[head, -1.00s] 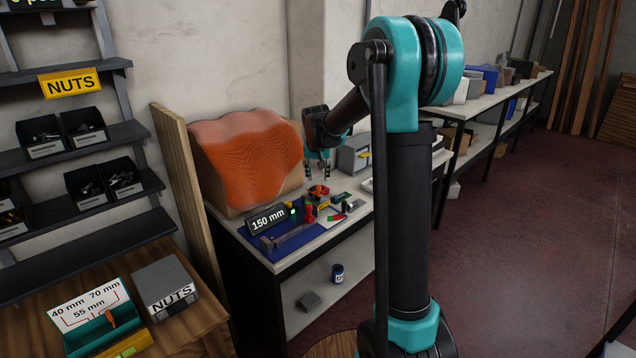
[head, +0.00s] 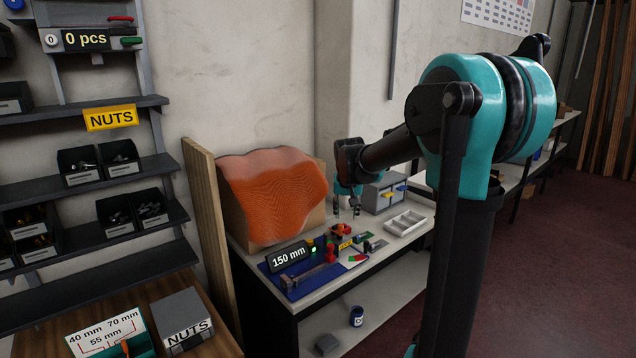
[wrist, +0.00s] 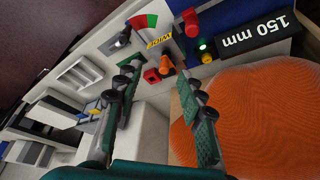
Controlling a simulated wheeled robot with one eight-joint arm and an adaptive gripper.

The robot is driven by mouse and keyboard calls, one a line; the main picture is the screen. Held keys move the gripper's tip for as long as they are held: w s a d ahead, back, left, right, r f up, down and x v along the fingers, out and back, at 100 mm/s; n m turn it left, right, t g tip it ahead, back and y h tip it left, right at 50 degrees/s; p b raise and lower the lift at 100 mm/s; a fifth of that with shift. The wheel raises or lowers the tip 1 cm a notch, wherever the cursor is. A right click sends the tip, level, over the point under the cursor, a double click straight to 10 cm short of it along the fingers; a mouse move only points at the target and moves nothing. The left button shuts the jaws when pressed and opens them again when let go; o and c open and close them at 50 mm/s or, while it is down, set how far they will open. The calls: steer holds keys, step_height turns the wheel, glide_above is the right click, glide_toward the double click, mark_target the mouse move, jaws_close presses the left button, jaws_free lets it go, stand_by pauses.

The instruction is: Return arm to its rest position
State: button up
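My arm (head: 466,110) reaches from the right of the head view toward the bench by the wall. My gripper (head: 347,208) hangs above the bench, fingers pointing down, close to the grey drawer box. In the wrist view my gripper (wrist: 163,76) has its two green fingers spread apart with nothing between them. Beyond the fingertips lies a small red and orange part (wrist: 166,65), which also shows on the bench in the head view (head: 341,230). The fingers look apart from it.
The bench holds an orange wavy block (head: 272,195), a "150 mm" display (head: 289,255), a drawer box (head: 383,194) and a white tray (head: 405,223). A wooden panel (head: 210,235) stands left of the bench. Shelves with black bins (head: 98,162) fill the left side.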

steer(key=s+d+f, duration=0.1)
steer(key=s+f, duration=0.3)
steer(key=s, duration=0.6)
steer(key=s+d+f+n, duration=0.1)
steer(key=s+f, duration=0.4)
steer(key=s, duration=0.5)
steer(key=s+d+f, duration=0.3)
steer(key=s+f, duration=0.2)
steer(key=s, duration=0.5)
steer(key=shift+s+f+n+y, duration=0.2)
steer(key=shift+s+n+y, duration=0.1)
steer(key=shift+n, duration=0.1)
